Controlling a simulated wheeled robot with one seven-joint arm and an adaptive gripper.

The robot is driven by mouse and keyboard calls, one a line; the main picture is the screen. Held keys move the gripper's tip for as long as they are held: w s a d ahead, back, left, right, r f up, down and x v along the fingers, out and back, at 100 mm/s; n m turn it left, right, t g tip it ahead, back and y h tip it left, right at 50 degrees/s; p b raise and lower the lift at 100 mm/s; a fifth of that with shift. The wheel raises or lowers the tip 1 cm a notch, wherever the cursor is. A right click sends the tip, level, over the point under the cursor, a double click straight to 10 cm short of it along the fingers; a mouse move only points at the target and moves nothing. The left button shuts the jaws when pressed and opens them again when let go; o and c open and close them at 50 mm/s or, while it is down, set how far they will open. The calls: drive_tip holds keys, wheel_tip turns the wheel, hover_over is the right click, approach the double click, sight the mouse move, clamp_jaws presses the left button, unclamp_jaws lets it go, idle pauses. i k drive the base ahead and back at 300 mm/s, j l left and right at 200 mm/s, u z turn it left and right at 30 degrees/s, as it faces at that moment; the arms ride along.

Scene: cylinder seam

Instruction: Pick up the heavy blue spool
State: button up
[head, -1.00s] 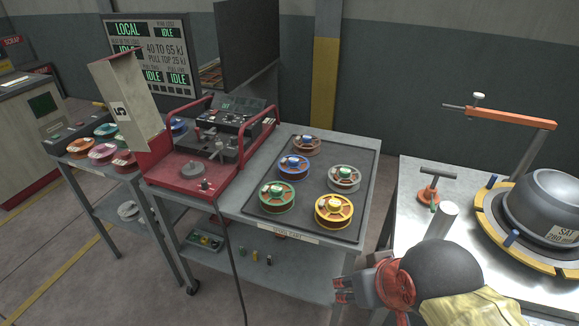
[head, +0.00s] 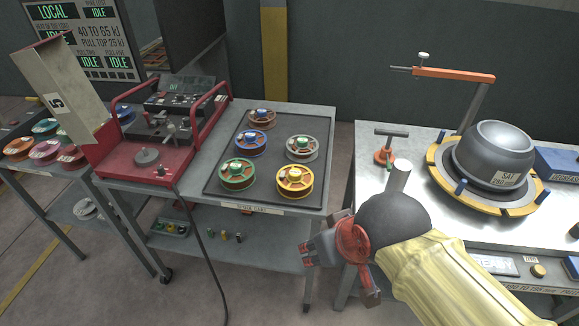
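The blue spool (head: 251,142) lies flat on a dark tray (head: 226,203) on the middle cart, in the left column of spools. A green spool (head: 237,175) is just in front of it and a brown-red spool (head: 262,118) just behind. A grey spool (head: 302,147) and a yellow spool (head: 294,181) stand to its right. My gripper (head: 312,250), with a red body and dark fingers, is in front of the cart's right corner, well apart from the blue spool. No spool is in it. I cannot tell its finger opening from this angle.
A red-framed machine (head: 160,150) stands on the cart left of the tray, its cable hanging in front. A steel bench (head: 415,185) at right carries a dark dome in a yellow ring (head: 440,180), an orange clamp arm (head: 455,75) and a T-handle tool (head: 388,145). More spools sit far left.

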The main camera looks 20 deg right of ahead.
sight(252, 144)
drive_tip(key=i+l, duration=0.2)
drive_tip(key=l, duration=0.15)
drive_tip(key=i+l+u, duration=0.1)
drive_tip(key=i+l, duration=0.3)
drive_tip(key=l, duration=0.25)
